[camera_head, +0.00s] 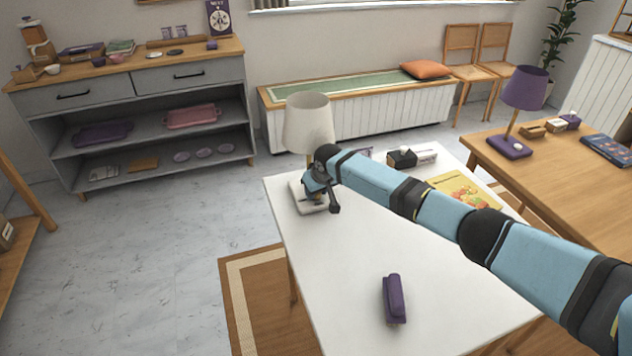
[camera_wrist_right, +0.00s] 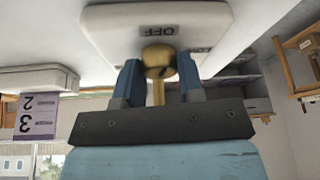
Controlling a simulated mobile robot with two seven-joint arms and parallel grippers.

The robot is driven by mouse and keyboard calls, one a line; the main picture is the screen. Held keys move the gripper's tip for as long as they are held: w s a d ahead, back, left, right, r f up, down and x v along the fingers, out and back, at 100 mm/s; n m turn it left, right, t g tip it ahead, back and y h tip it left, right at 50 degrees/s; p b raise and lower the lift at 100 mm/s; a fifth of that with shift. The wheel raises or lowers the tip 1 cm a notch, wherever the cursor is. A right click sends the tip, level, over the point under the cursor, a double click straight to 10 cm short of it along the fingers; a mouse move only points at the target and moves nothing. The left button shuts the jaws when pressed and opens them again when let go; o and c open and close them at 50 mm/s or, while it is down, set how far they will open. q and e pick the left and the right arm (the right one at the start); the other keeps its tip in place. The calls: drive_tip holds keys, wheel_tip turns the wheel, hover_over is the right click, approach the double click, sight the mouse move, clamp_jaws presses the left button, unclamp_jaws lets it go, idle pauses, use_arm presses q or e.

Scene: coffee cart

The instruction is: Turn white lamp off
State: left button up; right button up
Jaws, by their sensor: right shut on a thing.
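The white lamp (camera_head: 308,124) stands upright at the far left corner of the white table, with a cream shade, a brass stem and a pale base. Its base (camera_wrist_right: 103,22) also shows in the right wrist view, with the word OFF printed beside a round brass knob (camera_wrist_right: 157,58). My right gripper (camera_wrist_right: 158,72) is shut on this knob, one blue finger on each side. In the head view the right gripper (camera_head: 320,190) is at the lamp's base and partly hides it. I cannot tell from these frames whether the lamp is lit. My left gripper is out of view.
A purple stapler-like object (camera_head: 394,298) lies near the front of the white table (camera_head: 340,290). A black and white item (camera_head: 402,157) and a yellow book (camera_head: 468,190) lie behind my right arm. A purple lamp (camera_head: 525,88) stands on the wooden table at right.

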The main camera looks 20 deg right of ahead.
drive_tip(key=shift+n, duration=0.5)
drive_tip(key=o, duration=0.9)
drive_tip(key=shift+r, duration=0.1)
drive_tip(key=v, duration=0.1)
drive_tip(key=p+v, duration=0.1)
drive_tip(key=v, duration=0.1)
drive_tip(key=shift+s+d, duration=0.15)
drive_tip(key=shift+s, duration=0.2)
drive_tip(key=s+d, duration=0.1)
drive_tip(key=s, duration=0.2)
drive_tip(key=s+d+p, duration=0.1)
drive_tip(key=s, duration=0.3)
drive_tip(key=s+d, duration=0.1)
drive_tip(key=s, duration=0.2)
drive_tip(key=shift+s+d, duration=0.2)
drive_tip(key=shift+s, duration=0.2)
